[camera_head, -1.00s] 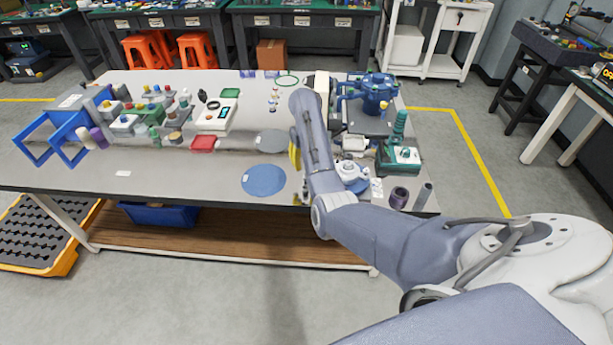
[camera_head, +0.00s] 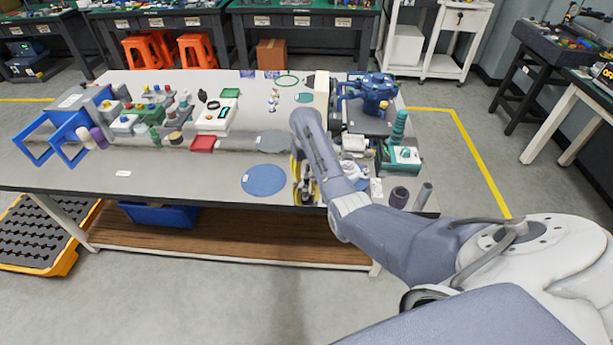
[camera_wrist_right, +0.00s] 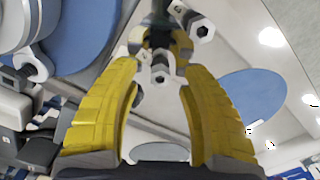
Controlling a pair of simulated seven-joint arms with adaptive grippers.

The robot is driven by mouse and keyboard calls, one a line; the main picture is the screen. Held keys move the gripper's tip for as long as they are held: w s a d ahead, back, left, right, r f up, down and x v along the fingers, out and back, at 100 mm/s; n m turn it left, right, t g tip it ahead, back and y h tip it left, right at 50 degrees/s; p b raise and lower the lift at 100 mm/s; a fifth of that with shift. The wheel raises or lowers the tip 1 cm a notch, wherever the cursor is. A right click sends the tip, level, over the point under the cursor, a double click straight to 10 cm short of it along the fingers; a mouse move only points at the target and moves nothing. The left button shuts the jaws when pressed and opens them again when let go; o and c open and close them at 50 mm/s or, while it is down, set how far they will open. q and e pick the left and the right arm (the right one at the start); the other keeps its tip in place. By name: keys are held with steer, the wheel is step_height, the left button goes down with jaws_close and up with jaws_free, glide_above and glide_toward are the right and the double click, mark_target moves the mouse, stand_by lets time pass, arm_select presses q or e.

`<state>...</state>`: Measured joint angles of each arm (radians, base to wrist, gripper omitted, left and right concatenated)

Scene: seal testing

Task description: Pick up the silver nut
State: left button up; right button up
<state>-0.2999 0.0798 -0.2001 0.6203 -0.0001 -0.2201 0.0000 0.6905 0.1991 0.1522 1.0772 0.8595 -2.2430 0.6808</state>
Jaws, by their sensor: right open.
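My right gripper (camera_head: 304,188) is over the front of the table, right of a blue disc. Its yellow fingers are spread open in the right wrist view (camera_wrist_right: 160,72), with no firm hold on anything visible. Small silver hexagonal pieces show around the fingertips in that view. One silver nut-like piece (camera_wrist_right: 159,70) appears between the fingertips, and another (camera_wrist_right: 201,29) lies just beyond them. I cannot tell whether the fingers touch either. In the head view the nut cannot be made out beside the gripper. My left gripper is not in view.
The blue disc (camera_head: 264,180) and a grey disc (camera_head: 273,141) lie left of my right arm. A blue machine (camera_head: 369,94), a green-based device (camera_head: 401,158) and dark cylinders (camera_head: 398,197) crowd its right. Bare tabletop (camera_head: 190,180) lies at front left.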

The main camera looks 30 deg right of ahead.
steer(key=shift+o, duration=0.4)
jaws_close()
steer(key=shift+w+r, duration=0.1)
steer(key=shift+r, duration=0.15)
